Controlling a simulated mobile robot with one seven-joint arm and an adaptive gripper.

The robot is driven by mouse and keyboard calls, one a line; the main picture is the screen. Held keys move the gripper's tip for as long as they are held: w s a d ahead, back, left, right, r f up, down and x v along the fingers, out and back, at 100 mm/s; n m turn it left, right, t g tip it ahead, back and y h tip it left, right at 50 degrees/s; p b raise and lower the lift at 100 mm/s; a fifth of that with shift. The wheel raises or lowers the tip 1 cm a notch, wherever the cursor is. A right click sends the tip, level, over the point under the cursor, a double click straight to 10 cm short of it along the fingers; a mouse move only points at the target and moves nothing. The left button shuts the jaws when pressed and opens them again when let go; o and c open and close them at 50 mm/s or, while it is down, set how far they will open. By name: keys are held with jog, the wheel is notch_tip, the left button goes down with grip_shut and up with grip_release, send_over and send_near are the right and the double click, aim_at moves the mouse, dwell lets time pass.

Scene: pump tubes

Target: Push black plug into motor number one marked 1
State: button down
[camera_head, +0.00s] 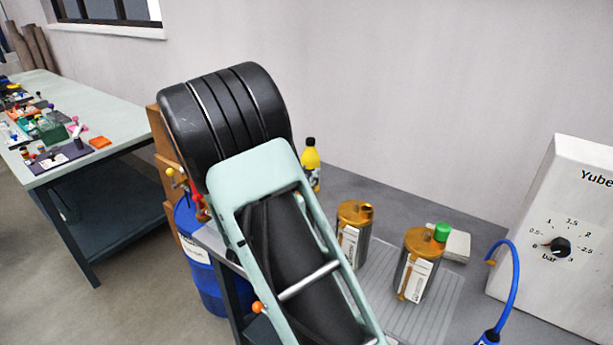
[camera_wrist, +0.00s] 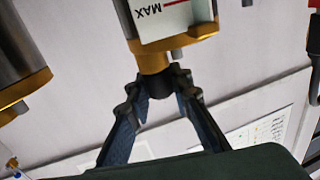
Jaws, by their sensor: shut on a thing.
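In the wrist view my gripper (camera_wrist: 160,88) is shut on a small black plug (camera_wrist: 159,84). The plug sits at the gold end of a grey-and-gold motor (camera_wrist: 170,52) with an upside-down "MAX" label; whether it is inserted I cannot tell. In the head view a left motor (camera_head: 353,235) and a right motor (camera_head: 414,266) stand upright on the bench. A green plug (camera_head: 441,232) is on top of the right motor. No number is readable on either motor. My gripper and the black plug do not show in the head view.
A second cylinder (camera_wrist: 18,70) stands at the wrist view's left edge. In the head view, a blue tube (camera_head: 511,290) and a white pressure box (camera_head: 560,240) are at right. A yellow bottle (camera_head: 310,166) stands behind my arm. A cluttered table (camera_head: 110,150) is at left.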

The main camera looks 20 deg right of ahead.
jog(key=shift+f, duration=0.15)
jog(key=c, duration=1.7)
grip_release()
jog(key=shift+o, duration=0.2)
jog(key=v, duration=1.2)
jog(key=shift+d, duration=0.1)
